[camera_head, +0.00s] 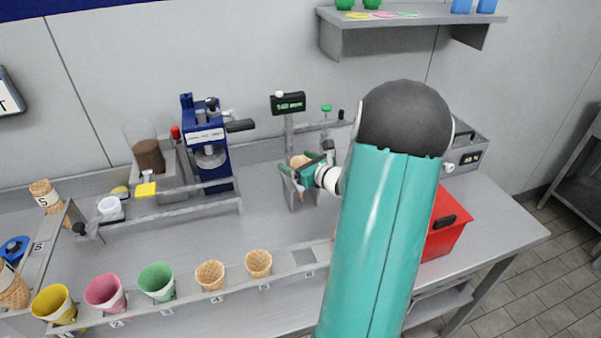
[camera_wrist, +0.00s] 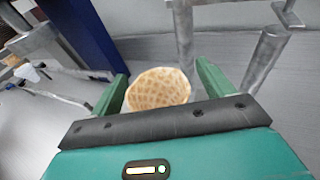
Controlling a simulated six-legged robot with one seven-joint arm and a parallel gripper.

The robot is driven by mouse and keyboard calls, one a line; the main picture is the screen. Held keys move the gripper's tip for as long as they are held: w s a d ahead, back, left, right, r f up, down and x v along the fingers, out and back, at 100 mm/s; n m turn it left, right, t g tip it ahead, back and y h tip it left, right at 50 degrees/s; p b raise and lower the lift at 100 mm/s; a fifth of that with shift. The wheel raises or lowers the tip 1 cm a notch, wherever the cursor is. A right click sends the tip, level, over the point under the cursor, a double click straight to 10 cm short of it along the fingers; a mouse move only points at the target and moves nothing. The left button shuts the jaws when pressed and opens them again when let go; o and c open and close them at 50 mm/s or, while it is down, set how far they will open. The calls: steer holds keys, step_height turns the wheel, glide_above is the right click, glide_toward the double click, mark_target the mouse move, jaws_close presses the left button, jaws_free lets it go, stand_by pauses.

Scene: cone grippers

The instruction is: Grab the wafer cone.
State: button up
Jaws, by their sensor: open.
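A wafer cone (camera_head: 298,161) is at a grey metal stand (camera_head: 300,200) at the back middle of the counter. My gripper (camera_head: 297,175) is at this cone, its green fingers open. In the wrist view the cone (camera_wrist: 158,88) shows its round, waffle-patterned face between the two fingertips (camera_wrist: 162,88). A gap shows between it and the right finger; whether the left finger touches it I cannot tell. The cone's lower part is hidden. Two more wafer cones, one (camera_head: 209,275) left of the other (camera_head: 257,263), stand in the front rack.
The front rack (camera_head: 190,301) also holds yellow (camera_head: 54,303), pink (camera_head: 105,292) and green (camera_head: 157,281) cups. A blue machine (camera_head: 205,145) stands left of the stand, and a small display (camera_head: 288,103) rises behind it. A red box (camera_head: 443,225) is on the right, partly behind my arm.

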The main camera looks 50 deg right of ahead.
steer(key=shift+w, duration=0.25)
steer(key=c, duration=0.7)
